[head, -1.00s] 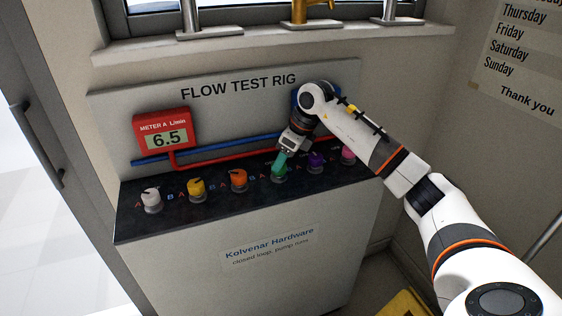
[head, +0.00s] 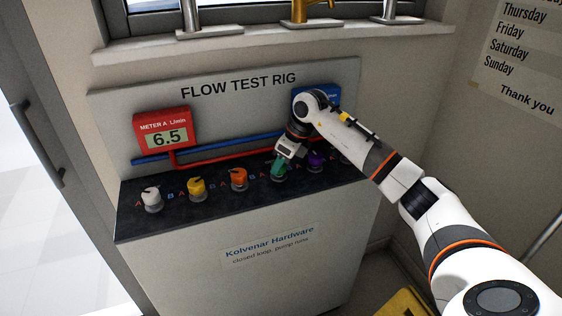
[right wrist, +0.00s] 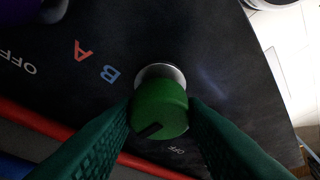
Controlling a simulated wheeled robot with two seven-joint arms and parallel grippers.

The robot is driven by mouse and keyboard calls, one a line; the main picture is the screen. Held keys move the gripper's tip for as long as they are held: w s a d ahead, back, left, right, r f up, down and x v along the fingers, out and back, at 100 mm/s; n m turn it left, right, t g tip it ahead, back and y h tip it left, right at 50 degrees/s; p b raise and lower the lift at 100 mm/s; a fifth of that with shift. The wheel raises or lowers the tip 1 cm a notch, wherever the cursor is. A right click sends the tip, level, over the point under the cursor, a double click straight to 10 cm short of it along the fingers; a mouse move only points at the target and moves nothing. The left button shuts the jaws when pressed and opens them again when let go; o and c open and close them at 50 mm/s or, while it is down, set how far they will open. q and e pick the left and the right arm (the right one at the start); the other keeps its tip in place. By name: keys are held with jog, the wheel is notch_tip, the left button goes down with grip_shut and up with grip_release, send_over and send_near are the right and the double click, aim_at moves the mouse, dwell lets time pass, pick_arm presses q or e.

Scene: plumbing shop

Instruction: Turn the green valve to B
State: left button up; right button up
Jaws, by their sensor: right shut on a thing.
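The green valve (head: 278,173) is a round knob on the dark panel of the flow test rig, between the orange and purple knobs. My right gripper (head: 281,160) is shut on it from above. In the right wrist view, the green knob (right wrist: 160,108) sits between my two green fingers. Its black mark points toward the lower left, between the OFF label (right wrist: 172,150) and the blue B label (right wrist: 110,74), nearer to OFF. The red A label (right wrist: 78,50) lies beyond B, toward the purple knob. My left gripper is not in view.
The white (head: 152,197), yellow (head: 196,187), orange (head: 238,178) and purple (head: 315,160) knobs stand in the same row. The red meter (head: 166,130) reads 6.5. A blue box (head: 325,93) is partly behind my right arm. Red and blue pipes run behind the knobs.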

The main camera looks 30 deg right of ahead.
jog(key=shift+m, duration=0.3)
jog(key=m+h, duration=0.1)
jog(key=m, duration=0.1)
jog(key=m+h, duration=0.1)
jog(key=m, duration=0.1)
jog(key=shift+a+t, duration=0.1)
jog(key=shift+t, duration=0.2)
jog(key=m, duration=0.2)
jog(key=m+h, duration=0.1)
jog(key=m, duration=0.1)
jog(key=shift+a+m+h, duration=0.15)
jog(key=shift+m+h, duration=0.15)
jog(key=shift+m, duration=0.1)
jog(key=shift+m+h, duration=0.4)
jog(key=shift+m, duration=0.8)
jog(key=shift+r, duration=0.1)
jog(key=o, duration=1)
jog(key=v, duration=0.4)
jog(key=b+v, duration=0.1)
jog(key=v, duration=0.7)
jog(key=shift+w+a, duration=0.15)
jog(key=shift+w, duration=0.25)
